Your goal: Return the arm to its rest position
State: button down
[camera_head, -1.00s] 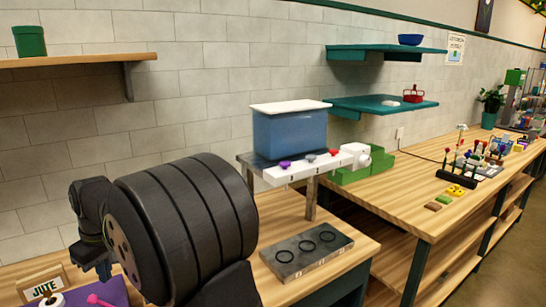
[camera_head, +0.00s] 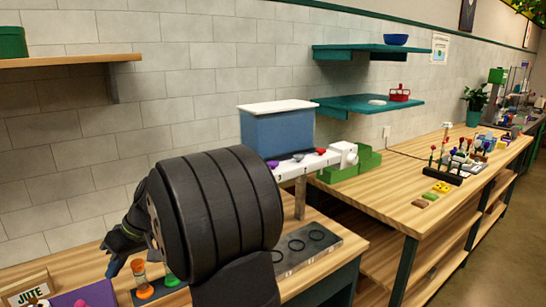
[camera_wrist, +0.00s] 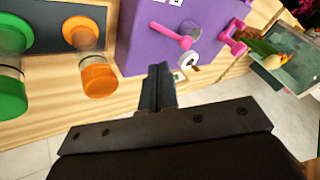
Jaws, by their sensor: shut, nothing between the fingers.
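My gripper (camera_wrist: 158,88) is shut and empty in the wrist view, its fingers together in front of the purple block's lower edge. In the head view the gripper (camera_head: 112,268) shows small at the left, beside my large dark ribbed arm link, which hides part of the bench. It hangs above the wooden bench near an orange-capped jar (camera_head: 143,285). Whether it touches anything there I cannot tell.
The purple block (camera_wrist: 160,45) holds a pink tool (camera_wrist: 170,35). An orange cap (camera_wrist: 98,77) and a green cap (camera_wrist: 10,95) are close on the left. A JUTE sign (camera_head: 27,288) and a three-ring plate (camera_head: 305,247) are on the bench. A blue tank (camera_head: 278,130) stands behind.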

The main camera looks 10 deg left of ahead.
jog(key=v, duration=0.6)
jog(key=s+f+n+h, duration=0.1)
jog(key=s+n+h, duration=0.1)
jog(key=s, duration=0.4)
jog(key=shift+d+n, duration=0.3)
jog(key=shift+d, duration=0.15)
jog(key=shift+s, duration=0.15)
